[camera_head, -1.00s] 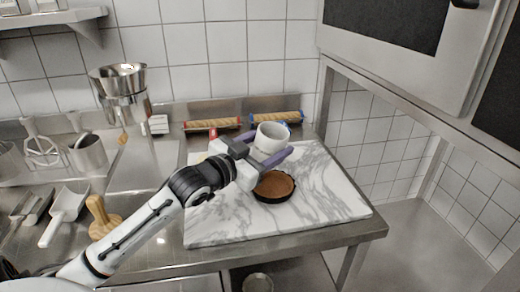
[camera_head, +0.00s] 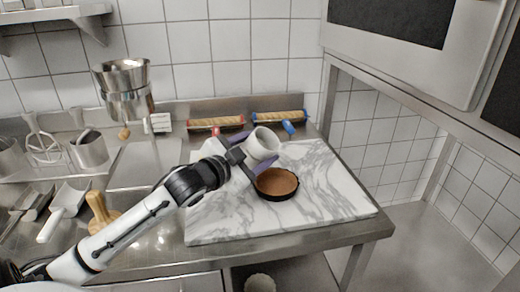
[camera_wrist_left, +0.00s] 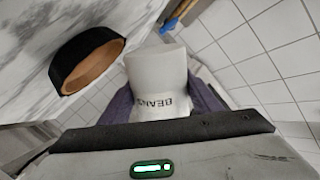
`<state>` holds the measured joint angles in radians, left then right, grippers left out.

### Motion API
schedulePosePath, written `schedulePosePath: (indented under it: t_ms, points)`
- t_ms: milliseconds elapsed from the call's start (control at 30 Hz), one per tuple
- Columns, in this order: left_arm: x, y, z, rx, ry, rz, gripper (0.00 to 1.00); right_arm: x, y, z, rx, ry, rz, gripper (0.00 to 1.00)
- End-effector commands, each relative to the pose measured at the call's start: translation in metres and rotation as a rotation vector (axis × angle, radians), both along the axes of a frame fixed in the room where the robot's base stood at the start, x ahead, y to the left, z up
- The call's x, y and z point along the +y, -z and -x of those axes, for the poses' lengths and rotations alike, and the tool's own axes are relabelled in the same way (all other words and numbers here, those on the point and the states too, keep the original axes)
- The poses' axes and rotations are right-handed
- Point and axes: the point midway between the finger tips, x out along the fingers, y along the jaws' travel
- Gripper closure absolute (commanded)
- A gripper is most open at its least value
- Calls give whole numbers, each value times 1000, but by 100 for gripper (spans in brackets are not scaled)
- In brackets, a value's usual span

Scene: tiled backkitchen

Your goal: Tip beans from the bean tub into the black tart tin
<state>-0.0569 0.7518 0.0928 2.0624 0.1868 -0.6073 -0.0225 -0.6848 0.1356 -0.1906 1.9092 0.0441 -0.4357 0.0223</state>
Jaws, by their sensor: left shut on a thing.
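The white bean tub (camera_head: 263,144) is held by my left gripper (camera_head: 258,160), which is shut around it above the marble board. The tub is tilted in the head view. In the left wrist view the tub (camera_wrist_left: 158,75) stands between the fingers and its band reads BEANS. No beans show. The black tart tin (camera_head: 277,195) lies on the board just below and in front of the tub, with a brown inside. It also shows in the left wrist view (camera_wrist_left: 57,70), to the left of the tub and apart from it. My right gripper is not in view.
The marble board (camera_head: 335,190) has free room around the tin. Two rolling pins, one with red ends (camera_head: 215,122) and one with blue (camera_head: 278,116), lie behind it. A wooden-handled tool (camera_head: 101,214), a white scoop (camera_head: 64,208) and metal containers (camera_head: 125,88) stand at left.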

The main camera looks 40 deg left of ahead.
Motion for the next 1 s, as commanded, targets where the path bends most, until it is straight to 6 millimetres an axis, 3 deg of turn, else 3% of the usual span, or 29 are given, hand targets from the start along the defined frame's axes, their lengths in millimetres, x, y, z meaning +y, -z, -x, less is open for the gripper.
schedulePosePath:
  t_ms: [567,1000]
  points:
    - [2,11,1,87,2,-350,77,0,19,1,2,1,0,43]
    - [2,8,0,115,0,-439,77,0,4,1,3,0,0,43]
